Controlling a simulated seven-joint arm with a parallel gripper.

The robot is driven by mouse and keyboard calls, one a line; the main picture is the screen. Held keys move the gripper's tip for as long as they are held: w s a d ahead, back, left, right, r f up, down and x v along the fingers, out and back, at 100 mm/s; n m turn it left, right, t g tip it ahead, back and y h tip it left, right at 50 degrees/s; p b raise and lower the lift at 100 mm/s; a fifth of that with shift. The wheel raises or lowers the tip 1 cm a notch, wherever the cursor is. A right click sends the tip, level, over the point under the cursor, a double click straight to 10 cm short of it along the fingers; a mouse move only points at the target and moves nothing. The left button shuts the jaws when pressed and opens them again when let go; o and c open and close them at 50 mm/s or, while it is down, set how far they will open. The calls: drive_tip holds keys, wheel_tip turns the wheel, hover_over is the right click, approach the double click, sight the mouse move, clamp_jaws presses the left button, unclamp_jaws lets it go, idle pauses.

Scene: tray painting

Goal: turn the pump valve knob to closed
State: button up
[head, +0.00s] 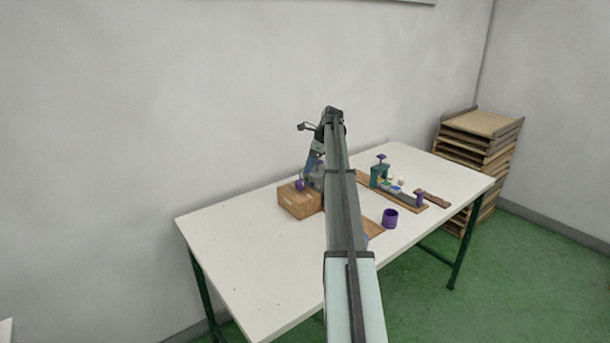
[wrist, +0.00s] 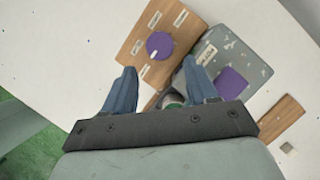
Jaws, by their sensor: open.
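The purple round valve knob (wrist: 159,45) has a pale pointer mark and sits on a wooden board (wrist: 134,50) with several small labels around it, too small to read. In the head view my arm hides part of the block, and the fingers show only partly.
A grey speckled box (wrist: 238,58) with a purple patch stands beside the knob's board. On the white table (head: 255,262) are a purple cup (head: 390,218) and a green clamp-like fixture (head: 379,174). Stacked wooden trays (head: 478,145) stand behind right. The table's left part is clear.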

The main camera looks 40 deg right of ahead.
drive_tip(key=v, duration=0.5)
drive_tip(key=shift+s+d+r, duration=0.1)
drive_tip(key=shift+r, duration=0.2)
